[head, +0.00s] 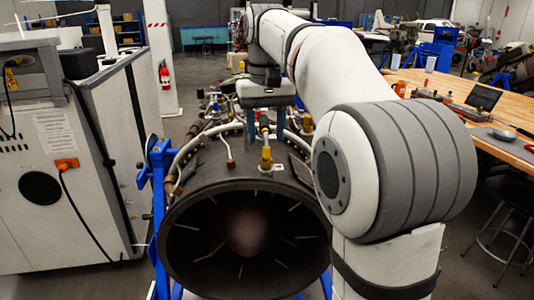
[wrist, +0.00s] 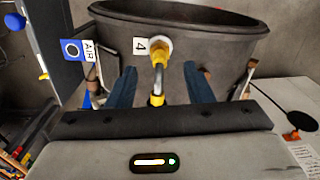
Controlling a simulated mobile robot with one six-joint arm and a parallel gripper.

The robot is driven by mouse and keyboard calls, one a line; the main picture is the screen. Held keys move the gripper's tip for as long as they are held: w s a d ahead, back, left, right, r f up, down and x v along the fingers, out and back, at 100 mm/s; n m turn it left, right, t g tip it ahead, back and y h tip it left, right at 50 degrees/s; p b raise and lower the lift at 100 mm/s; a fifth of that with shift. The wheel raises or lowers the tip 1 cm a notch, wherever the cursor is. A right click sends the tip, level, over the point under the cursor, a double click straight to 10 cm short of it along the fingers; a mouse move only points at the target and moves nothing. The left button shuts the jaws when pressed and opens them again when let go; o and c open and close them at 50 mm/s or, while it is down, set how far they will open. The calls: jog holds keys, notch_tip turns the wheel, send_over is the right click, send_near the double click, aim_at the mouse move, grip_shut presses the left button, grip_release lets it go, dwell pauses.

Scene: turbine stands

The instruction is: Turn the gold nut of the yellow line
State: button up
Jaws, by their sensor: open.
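In the wrist view, my gripper (wrist: 160,67) is open, with one blue finger on each side of a metal fitting. The fitting has a yellow and gold head (wrist: 159,48) and a pale tube running towards me. A gold-yellow nut or collar (wrist: 157,99) sits on it near the palm. Both fingers look apart from the fitting. In the head view, my gripper (head: 265,98) hangs over the top of the dark turbine casing (head: 190,195). A gold and yellow fitting (head: 266,160) stands on the casing below it. Which part is the yellow line's nut is hard to tell.
A tag with a 4 (wrist: 140,46) is beside the fitting, and an AIR tag (wrist: 88,51) is at left. Other pipes and fittings (head: 230,150) crowd the casing. A blue stand (head: 160,200) holds it. A white cabinet (head: 60,160) is left, a wooden bench (head: 450,95) right.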

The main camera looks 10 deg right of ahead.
aim_at(266, 144)
notch_tip(266, 144, down, 6)
jog(key=shift+r, duration=0.15)
jog(key=shift+c, duration=0.5)
jog(key=c, duration=0.9)
